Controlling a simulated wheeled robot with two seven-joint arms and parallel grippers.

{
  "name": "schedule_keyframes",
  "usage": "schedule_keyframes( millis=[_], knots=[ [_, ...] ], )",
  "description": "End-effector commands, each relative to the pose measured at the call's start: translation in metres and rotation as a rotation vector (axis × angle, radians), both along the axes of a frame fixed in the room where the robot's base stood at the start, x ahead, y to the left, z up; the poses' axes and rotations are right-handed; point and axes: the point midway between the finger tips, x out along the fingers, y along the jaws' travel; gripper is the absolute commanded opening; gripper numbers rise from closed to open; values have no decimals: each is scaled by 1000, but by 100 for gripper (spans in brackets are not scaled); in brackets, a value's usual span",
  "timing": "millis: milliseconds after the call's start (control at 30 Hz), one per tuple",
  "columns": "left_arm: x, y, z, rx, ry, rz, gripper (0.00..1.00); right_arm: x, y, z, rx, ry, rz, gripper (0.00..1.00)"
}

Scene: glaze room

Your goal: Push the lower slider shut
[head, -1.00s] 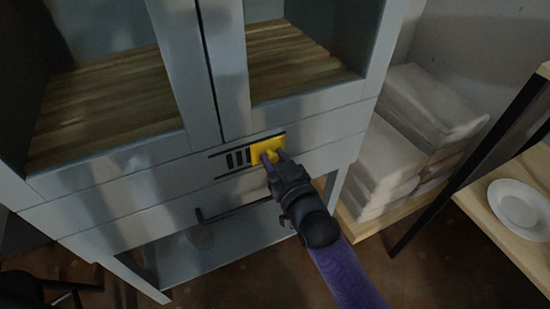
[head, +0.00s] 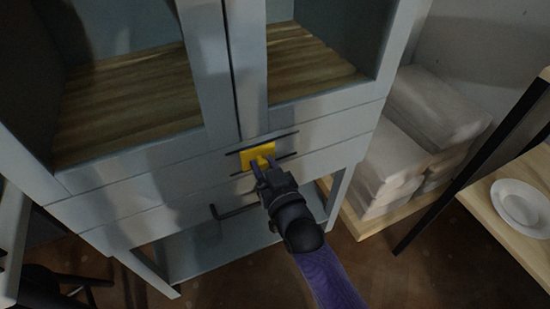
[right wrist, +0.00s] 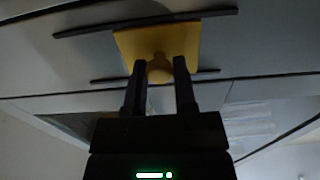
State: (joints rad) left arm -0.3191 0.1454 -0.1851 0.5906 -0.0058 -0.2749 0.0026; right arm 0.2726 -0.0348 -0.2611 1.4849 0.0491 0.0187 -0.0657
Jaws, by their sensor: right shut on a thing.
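The slider is a yellow plate (head: 258,154) with a round yellow knob, set between two dark rails on the front of a grey cabinet. It sits toward the left part of the rails, and no dark slots show beside it. Only this one slider is in sight. My right gripper (head: 262,164) is shut on its knob. In the right wrist view, the two fingers (right wrist: 160,75) stand on either side of the knob, with the plate (right wrist: 130,45) behind it. My left gripper is not in view.
A dark bar handle (head: 233,211) is below the slider, near the cabinet's lower shelf (head: 215,250). Pale stacked blocks (head: 415,130) stand right of the cabinet. A wooden shelf with a white plate (head: 520,203) is at the far right.

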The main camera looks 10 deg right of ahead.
Motion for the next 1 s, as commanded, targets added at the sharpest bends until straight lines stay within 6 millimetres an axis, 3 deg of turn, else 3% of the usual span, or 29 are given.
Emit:
schedule_keyframes(
  millis=[433, 467, 600, 867, 1000],
  knots=[
    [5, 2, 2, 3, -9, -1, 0, -3, 10, -2, -1, 5, 4, 0],
    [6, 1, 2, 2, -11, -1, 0, -3, 10, -2, -1, 5, 4, 41],
    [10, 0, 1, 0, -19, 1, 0, -3, 9, -2, -1, 4, 3, 68],
    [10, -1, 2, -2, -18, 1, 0, -3, 8, 0, -1, 1, 1, 68],
    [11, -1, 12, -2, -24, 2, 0, -17, 4, 3, -2, 0, 1, 68]
  ],
)
